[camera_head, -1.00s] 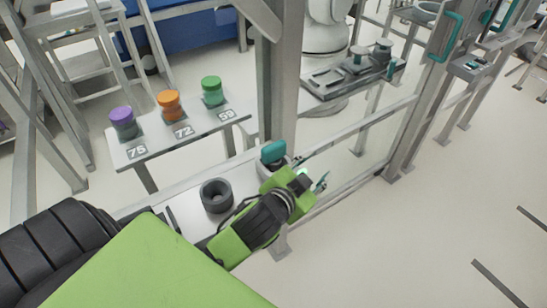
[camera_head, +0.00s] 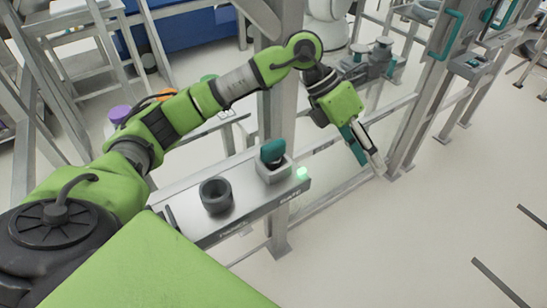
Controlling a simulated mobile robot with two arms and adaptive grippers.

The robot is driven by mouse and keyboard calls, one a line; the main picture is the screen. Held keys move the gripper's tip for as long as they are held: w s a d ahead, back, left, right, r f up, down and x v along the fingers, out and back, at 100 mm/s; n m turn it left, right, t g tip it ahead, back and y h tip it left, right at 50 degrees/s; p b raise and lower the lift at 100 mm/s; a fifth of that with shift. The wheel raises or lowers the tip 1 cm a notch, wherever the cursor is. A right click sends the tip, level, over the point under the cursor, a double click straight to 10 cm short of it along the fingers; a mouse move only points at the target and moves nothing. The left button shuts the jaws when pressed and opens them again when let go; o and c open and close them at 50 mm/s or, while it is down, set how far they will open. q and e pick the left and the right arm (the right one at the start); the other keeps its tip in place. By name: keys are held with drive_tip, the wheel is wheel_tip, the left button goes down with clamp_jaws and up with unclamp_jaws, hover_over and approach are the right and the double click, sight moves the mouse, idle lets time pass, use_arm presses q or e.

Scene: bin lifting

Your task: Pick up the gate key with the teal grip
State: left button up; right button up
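A thing with a teal grip (camera_head: 272,151), which looks like the gate key, stands in a light grey square holder (camera_head: 274,172) near the right end of a narrow metal shelf (camera_head: 250,203). My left arm reaches over from the left, and its gripper (camera_head: 372,168) hangs beyond the shelf, right of the teal grip and clear of it. Its two fingers point down to the right, look apart and have nothing visible between them. My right gripper is not in view.
A dark grey ring-shaped cup (camera_head: 216,195) stands on the shelf left of the holder. A green light (camera_head: 302,173) glows at the shelf's right end. A metal post (camera_head: 283,120) rises behind the holder. My arm partly covers the table with the purple-topped thing (camera_head: 119,114).

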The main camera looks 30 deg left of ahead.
use_arm(q)
drive_tip(key=w+a+n+y, duration=0.15)
drive_tip(key=a+y, duration=0.35)
drive_tip(key=a, duration=0.9)
drive_tip(key=n+y+p, duration=0.1)
drive_tip(key=y+p, duration=0.1)
drive_tip(key=y, duration=0.1)
hover_over(273, 143)
drive_tip(key=shift+g, duration=0.3)
drive_tip(key=f, duration=0.4)
drive_tip(key=shift+w+d+f, duration=0.1)
drive_tip(key=shift+w+d, duration=0.1)
drive_tip(key=shift+d, duration=0.1)
drive_tip(key=shift+f, duration=0.6)
drive_tip(key=f+p, duration=0.1)
drive_tip(key=f, duration=0.1)
drive_tip(key=f+p, duration=0.1)
drive_tip(key=f, duration=0.1)
drive_tip(key=shift+s+a+p, duration=0.25)
drive_tip(key=shift+p, duration=0.1)
drive_tip(key=shift+f, duration=0.7)
drive_tip(key=shift+r, duration=0.1)
clamp_jaws()
